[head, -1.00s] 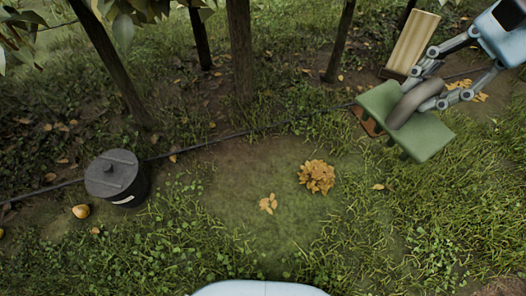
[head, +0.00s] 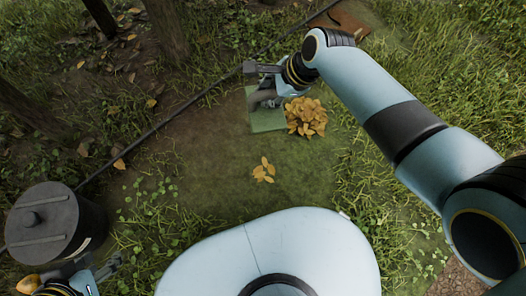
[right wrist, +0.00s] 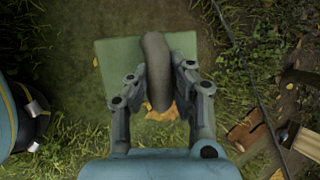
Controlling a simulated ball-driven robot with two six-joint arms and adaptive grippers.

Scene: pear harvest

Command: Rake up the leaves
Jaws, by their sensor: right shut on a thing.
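A heaped pile of orange-yellow leaves (head: 305,117) lies on the ground in the head view. A smaller leaf cluster (head: 263,170) lies apart from it, nearer my body. My right gripper (head: 268,84) is shut on the grey curved handle (right wrist: 157,75) of a flat green rake-like tool (head: 265,122). The green plate is low, just left of the pile. In the right wrist view, leaves (right wrist: 160,112) show partly hidden under the gripper, beside the plate. My left gripper (head: 112,266) is at the lower left by the dark bin; its jaw opening is unclear.
A dark lidded bin (head: 42,222) stands at the left, with a yellow pear (head: 28,284) in front. A black hose (head: 190,103) crosses the ground diagonally. A brown flat piece (head: 343,22) lies at the top. Tree trunks (head: 166,25) stand behind. Ground around the small cluster is clear.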

